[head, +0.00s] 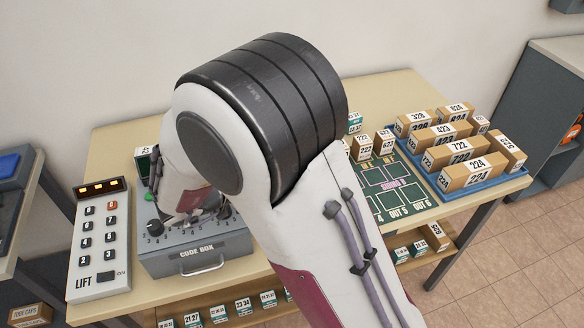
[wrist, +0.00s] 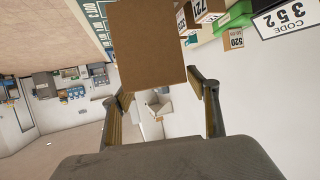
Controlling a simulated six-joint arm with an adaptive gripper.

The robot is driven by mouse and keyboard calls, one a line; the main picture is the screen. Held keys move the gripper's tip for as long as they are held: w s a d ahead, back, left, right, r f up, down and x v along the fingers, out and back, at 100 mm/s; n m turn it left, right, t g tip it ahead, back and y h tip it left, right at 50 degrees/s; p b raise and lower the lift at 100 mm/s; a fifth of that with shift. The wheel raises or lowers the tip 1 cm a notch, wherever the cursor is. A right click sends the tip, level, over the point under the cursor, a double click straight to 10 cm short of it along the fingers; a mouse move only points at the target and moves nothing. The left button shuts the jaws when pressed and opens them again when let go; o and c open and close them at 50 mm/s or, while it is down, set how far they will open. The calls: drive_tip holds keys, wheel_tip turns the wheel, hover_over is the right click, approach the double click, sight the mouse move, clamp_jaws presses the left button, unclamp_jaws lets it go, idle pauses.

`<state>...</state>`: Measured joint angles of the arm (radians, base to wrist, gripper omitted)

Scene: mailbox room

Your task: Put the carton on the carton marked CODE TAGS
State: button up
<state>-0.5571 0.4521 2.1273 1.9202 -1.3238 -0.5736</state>
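A plain brown carton (wrist: 150,45) fills the upper middle of the wrist view. No lettering shows on the face turned to the camera. In the head view my own arm covers the middle of the table and hides the gripper and the held carton. I cannot make out a carton marked CODE TAGS in either view.
A grey code box (head: 197,256) and a lift panel (head: 100,240) stand at the table's left. Numbered cartons (head: 472,172) fill a blue tray at right, beside a green sorting board (head: 420,204). A TUBE CAPS carton (head: 30,315) is at lower left.

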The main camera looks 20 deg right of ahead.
drive_tip(key=shift+a+r, duration=0.1)
drive_tip(key=shift+r, duration=0.1)
drive_tip(key=v, duration=1.1)
drive_tip(key=shift+a, duration=0.35)
drive_tip(key=shift+r, duration=0.15)
idle(0.5)
